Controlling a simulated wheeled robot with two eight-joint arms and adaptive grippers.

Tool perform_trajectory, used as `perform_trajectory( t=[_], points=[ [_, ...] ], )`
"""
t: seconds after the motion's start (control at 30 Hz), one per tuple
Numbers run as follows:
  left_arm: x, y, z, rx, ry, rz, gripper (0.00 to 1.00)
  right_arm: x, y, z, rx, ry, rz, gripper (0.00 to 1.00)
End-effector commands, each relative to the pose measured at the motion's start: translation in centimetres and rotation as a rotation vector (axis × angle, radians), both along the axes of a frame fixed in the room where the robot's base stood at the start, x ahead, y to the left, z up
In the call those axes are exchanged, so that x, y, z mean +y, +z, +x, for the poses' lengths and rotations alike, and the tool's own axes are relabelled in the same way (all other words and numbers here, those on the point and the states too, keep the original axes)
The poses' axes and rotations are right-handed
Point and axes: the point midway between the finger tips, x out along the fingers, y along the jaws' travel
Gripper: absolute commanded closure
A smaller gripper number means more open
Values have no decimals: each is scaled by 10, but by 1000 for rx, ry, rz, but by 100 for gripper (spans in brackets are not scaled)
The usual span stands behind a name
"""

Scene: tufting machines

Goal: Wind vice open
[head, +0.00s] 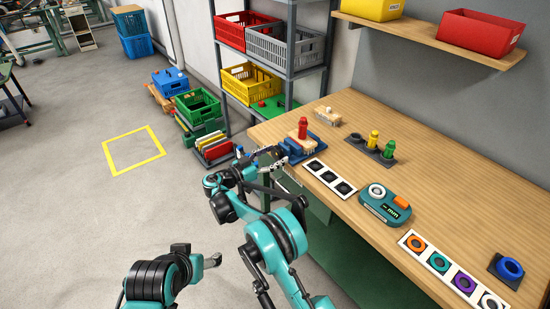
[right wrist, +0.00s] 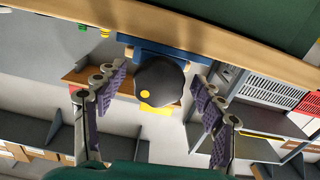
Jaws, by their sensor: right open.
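The vice (head: 304,148) is blue and sits at the table's near left edge. A pale wooden block and a red peg-shaped piece (head: 302,127) show at its top; I cannot tell how tightly its jaws close. My right gripper (head: 273,156) is beside the vice, off the table's edge. In the right wrist view my gripper (right wrist: 160,86) is open, its ribbed fingers on either side of the vice's dark round handwheel (right wrist: 152,76), with gaps on both sides. The wheel has a yellow dot, and blue vice body shows behind it.
The wooden table (head: 440,185) holds a strip of black sockets (head: 330,178), a teal gauge (head: 386,206), yellow and green pegs (head: 381,143), and a strip of coloured rings (head: 453,269). A crate shelf (head: 285,75) stands behind the vice.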

Motion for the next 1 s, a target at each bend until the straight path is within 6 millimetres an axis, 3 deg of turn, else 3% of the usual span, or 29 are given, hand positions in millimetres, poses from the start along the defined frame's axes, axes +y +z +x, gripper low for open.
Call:
perform_trajectory(
  t=[0.27,0.47,0.67,1.0],
  points=[
    [0,0,0,0,0,0,31,-2,1,2,0,0,0,31],
    [0,0,0,0,0,0,31,-2,0,1,0,0,0,81],
    [0,0,0,0,0,0,31,-2,0,1,19,0,-14,81],
    [0,1,0,0,0,0,31,-3,1,0,321,0,-233,81]
  ],
)
